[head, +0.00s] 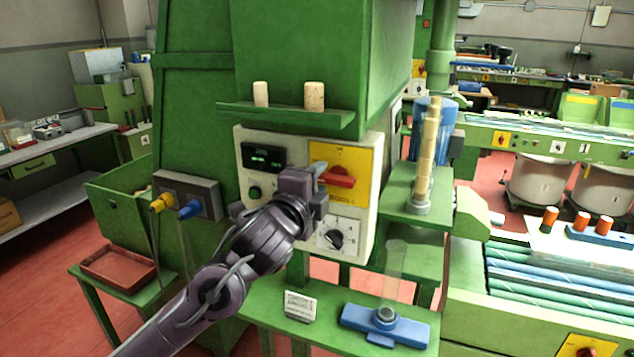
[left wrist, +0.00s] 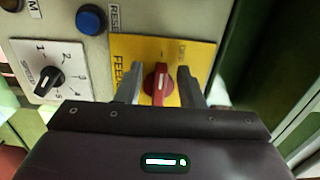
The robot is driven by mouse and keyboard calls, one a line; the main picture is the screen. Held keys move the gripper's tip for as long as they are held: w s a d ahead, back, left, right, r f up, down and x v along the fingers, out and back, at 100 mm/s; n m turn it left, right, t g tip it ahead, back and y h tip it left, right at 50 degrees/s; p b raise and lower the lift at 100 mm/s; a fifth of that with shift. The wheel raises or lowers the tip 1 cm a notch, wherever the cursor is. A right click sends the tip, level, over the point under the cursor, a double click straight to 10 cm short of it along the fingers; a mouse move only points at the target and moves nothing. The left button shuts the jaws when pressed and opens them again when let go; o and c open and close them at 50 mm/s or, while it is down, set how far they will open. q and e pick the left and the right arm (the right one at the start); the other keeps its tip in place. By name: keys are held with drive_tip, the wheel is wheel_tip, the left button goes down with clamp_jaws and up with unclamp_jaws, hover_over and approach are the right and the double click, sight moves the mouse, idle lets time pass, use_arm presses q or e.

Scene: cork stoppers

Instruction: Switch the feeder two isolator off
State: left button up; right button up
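A red rotary isolator handle (head: 338,177) sits on a yellow plate (head: 352,158) at the upper right of the pale control panel (head: 371,140). The handle lies roughly horizontal in the head view; in the left wrist view the red handle (left wrist: 158,84) stands upright on the yellow plate (left wrist: 205,52). The plate's text begins "FEED"; its number is not readable. My left gripper (head: 318,176) is at the handle. In the left wrist view my left gripper's fingers (left wrist: 160,85) are spread, one each side of the handle, with gaps visible. My right gripper is out of view.
The panel also has a speed dial (head: 333,238), a display (head: 264,157) and a blue button (left wrist: 90,19). A shelf (head: 285,115) with two corks is above. A stacked cork column (head: 427,150) stands at right. Another red switch on yellow (head: 585,350) is at lower right.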

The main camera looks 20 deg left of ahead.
use_arm(q)
drive_tip(key=s+b, duration=0.1)
drive_tip(key=s, duration=0.6)
drive_tip(key=shift+s+b, duration=0.3)
drive_tip(key=shift+s, duration=0.1)
drive_tip(key=shift+a, duration=0.15)
